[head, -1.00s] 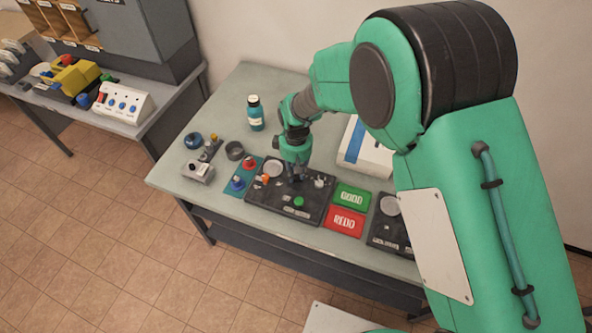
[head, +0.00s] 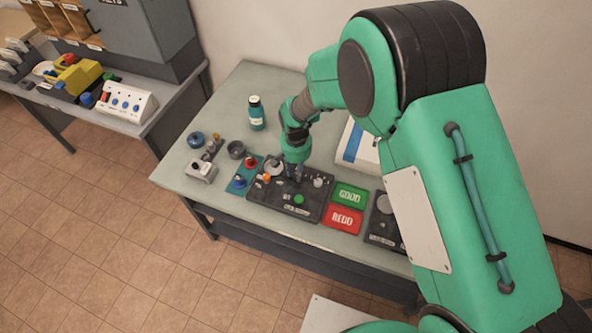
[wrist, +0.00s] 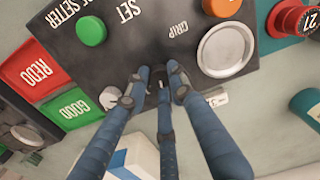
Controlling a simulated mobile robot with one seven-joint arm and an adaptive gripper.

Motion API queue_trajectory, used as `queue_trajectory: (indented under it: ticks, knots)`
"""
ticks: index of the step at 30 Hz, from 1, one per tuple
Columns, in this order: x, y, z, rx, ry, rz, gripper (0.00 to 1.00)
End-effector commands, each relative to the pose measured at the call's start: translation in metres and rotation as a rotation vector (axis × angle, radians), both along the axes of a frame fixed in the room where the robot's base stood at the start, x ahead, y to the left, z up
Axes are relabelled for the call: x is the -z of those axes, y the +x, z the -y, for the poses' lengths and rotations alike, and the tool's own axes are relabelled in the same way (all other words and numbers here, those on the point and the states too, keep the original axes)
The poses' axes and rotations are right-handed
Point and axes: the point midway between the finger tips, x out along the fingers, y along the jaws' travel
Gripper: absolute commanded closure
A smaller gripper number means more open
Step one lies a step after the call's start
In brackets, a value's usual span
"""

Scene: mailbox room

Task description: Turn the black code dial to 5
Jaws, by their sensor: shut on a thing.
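The dark code setter panel (head: 262,198) lies on the table and fills the upper middle of the wrist view (wrist: 165,30). The panel also bears a green button (wrist: 91,31) by the word SET, a large pale disc (wrist: 226,50), an orange knob (wrist: 222,7) and a small white knob (wrist: 110,97).
Green GOOD (head: 350,196) and red REDO (head: 344,219) plates lie right of the panel. A blue plate with a red knob (head: 250,161) is at its left. A teal bottle (head: 256,113) stands behind. A white box (head: 357,147) stands behind my gripper.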

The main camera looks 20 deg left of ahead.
Motion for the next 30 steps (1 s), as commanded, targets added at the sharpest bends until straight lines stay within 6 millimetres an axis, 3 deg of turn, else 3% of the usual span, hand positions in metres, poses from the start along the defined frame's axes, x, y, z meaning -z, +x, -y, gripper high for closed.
queue_trajectory:
  ticks: [9, 22, 23, 25, 30]
  knots:
    - [-0.0007, 0.0003, -0.0004, 0.112, 0.001, 0.001, 1.00]
    - [-0.0004, 0.0003, -0.0005, 0.123, 0.001, 0.001, 1.00]
    - [-0.0005, 0.0003, -0.0005, 0.123, 0.001, 0.001, 0.73]
    - [-0.0004, 0.0003, -0.0004, 0.123, 0.001, 0.001, 0.59]
    - [-0.0002, 0.0001, -0.0002, 0.122, 0.000, 0.001, 0.58]
